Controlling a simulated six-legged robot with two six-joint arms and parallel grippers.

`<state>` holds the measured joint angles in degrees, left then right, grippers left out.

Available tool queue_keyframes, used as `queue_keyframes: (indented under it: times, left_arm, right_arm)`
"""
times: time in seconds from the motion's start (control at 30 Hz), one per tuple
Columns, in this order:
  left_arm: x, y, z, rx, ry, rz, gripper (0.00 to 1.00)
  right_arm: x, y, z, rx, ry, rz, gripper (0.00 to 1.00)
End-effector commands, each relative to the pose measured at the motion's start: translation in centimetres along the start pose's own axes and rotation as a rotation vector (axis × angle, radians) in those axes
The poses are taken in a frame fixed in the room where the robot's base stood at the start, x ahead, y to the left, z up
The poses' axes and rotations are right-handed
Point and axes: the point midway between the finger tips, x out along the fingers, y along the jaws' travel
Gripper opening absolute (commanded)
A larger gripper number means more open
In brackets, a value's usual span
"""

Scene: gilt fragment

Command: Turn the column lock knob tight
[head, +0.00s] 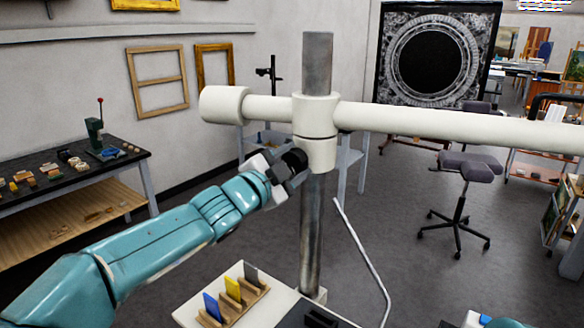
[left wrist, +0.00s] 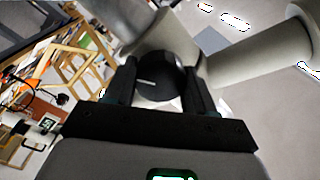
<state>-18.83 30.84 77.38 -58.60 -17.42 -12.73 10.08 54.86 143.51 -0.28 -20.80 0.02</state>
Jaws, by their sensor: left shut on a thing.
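The column lock knob (head: 296,158) is a black round knob on the left side of the white collar (head: 316,152), which sits around the grey metal column (head: 316,235). My left gripper (head: 281,176) reaches up to it from the lower left. In the left wrist view, the dark knob (left wrist: 160,80), with a short pale line on its face, sits between the two black fingers of my left gripper (left wrist: 163,88), which is shut on it. My right gripper is not in view.
A long white horizontal arm (head: 450,122) crosses the column at the collar. Below stands a pale board (head: 265,312) with a wooden rack (head: 236,303) of coloured cards. A dark-topped workbench (head: 70,175) is at left, a stool (head: 462,180) at right. Floor around the column is open.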

Motion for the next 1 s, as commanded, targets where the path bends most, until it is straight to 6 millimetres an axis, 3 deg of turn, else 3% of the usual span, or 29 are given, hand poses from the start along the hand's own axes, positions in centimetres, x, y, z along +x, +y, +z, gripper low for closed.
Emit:
queue_keyframes:
  times: [0.5,1.0]
  left_arm:
    - [0.01,0.05,0.09,0.312,0.016,0.004,0.24]
    - [0.01,0.02,0.05,0.361,0.019,0.005,0.24]
  right_arm:
    - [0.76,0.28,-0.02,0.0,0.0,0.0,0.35]
    - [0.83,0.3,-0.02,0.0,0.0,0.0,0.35]
